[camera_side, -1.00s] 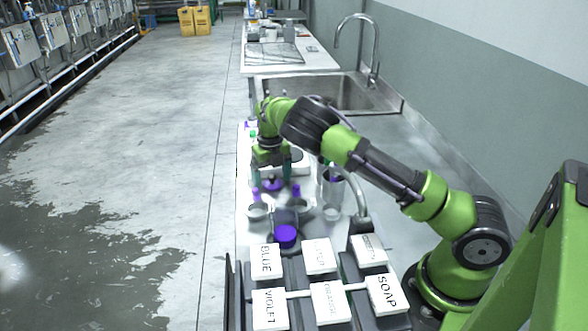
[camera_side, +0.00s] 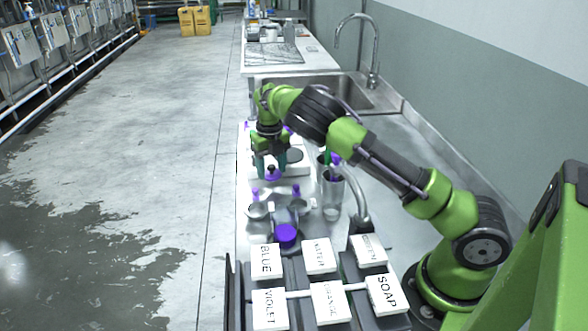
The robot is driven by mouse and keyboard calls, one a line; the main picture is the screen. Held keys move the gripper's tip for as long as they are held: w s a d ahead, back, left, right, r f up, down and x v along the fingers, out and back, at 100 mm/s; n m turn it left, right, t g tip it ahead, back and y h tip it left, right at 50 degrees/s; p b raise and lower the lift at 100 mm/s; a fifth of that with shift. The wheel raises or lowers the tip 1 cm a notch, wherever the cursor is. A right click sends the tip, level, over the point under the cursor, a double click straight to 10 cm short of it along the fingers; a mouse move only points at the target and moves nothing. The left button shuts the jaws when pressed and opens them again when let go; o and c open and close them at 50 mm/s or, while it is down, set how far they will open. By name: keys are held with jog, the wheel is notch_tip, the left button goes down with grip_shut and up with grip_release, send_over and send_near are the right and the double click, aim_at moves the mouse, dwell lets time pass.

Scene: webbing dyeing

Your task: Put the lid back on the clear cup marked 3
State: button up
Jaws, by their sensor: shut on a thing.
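My gripper (camera_side: 271,165) hangs over the far part of the work counter, its two green-tipped fingers pointing down. It is shut on a small purple piece with a dark knob, which looks like a lid (camera_side: 272,174), held between the fingertips. I cannot tell whether the lid touches what is below. Two small round vessels, left (camera_side: 258,210) and right (camera_side: 298,208), stand nearer the camera, each with a purple upright part by it. No mark 3 is readable, so I cannot tell which vessel is the clear cup.
A tall clear container (camera_side: 332,197) holding green and purple items stands right of the vessels, near a curved grey tube (camera_side: 357,195). A purple round cap (camera_side: 286,235) lies nearer, before labelled white blocks (camera_side: 330,303). A dark disc (camera_side: 291,156) lies behind; a sink (camera_side: 350,92) is beyond.

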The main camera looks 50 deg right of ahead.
aim_at(268, 175)
jog(key=s+a+r+n, duration=0.1)
jog(key=a+r, duration=0.2)
jog(key=r, duration=0.3)
jog(key=s+a+r, duration=0.1)
jog(key=a+r, duration=0.2)
jog(key=r, duration=0.2)
jog(key=s+a+r+n, duration=0.4)
jog(key=s+a+n, duration=0.5)
jog(key=s, duration=0.4)
notch_tip(268, 175, down, 8)
jog(key=s+n, duration=0.1)
jog(key=n, duration=0.2)
jog(key=shift+s+d, duration=0.15)
jog(key=shift+d, duration=0.1)
jog(key=shift+f, duration=0.3)
dwell(0.7)
jog(key=o, duration=1.1)
